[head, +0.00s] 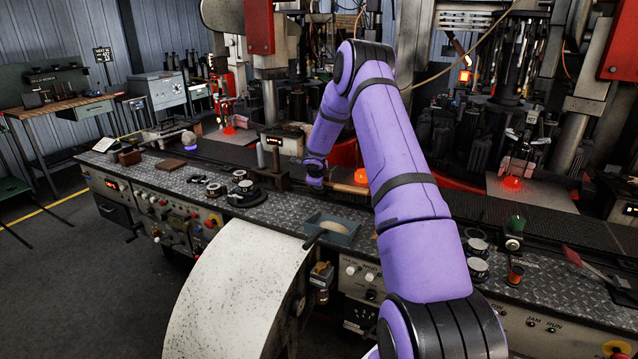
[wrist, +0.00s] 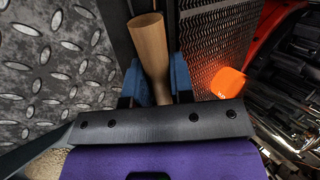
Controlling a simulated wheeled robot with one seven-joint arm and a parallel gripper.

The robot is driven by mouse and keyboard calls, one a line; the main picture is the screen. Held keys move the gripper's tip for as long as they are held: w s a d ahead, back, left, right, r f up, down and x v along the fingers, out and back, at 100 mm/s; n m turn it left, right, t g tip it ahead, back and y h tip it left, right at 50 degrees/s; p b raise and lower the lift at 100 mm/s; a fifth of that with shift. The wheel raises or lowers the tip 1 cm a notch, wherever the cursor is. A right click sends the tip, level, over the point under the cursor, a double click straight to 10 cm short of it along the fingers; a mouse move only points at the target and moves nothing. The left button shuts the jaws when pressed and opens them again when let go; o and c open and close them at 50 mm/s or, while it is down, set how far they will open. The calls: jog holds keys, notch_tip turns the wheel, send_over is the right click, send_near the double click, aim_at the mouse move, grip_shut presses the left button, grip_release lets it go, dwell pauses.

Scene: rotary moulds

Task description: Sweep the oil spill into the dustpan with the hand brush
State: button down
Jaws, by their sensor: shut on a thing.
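My gripper (head: 316,178) is low over the machine's ledge, beyond my purple forearm. In the wrist view its two blue fingers (wrist: 157,78) are shut on a round wooden handle (wrist: 149,42), which sticks out past the fingertips. The handle also shows in the head view (head: 347,187), pointing right. I take it for the hand brush's handle; no bristles are in clear view. A blue-grey pan (head: 340,224) with a pale inside and a dark handle, likely the dustpan, sits at the ledge's front edge. I cannot make out the oil spill.
The patterned metal ledge (head: 270,207) carries round dark parts (head: 245,190) left of the pan. A green-topped knob (head: 515,224) and a red-handled tool (head: 574,256) are at right. A pale curved cover (head: 235,290) stands in front.

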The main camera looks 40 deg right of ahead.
jog(key=shift+f, duration=0.55)
jog(key=shift+a, duration=0.1)
dwell(0.3)
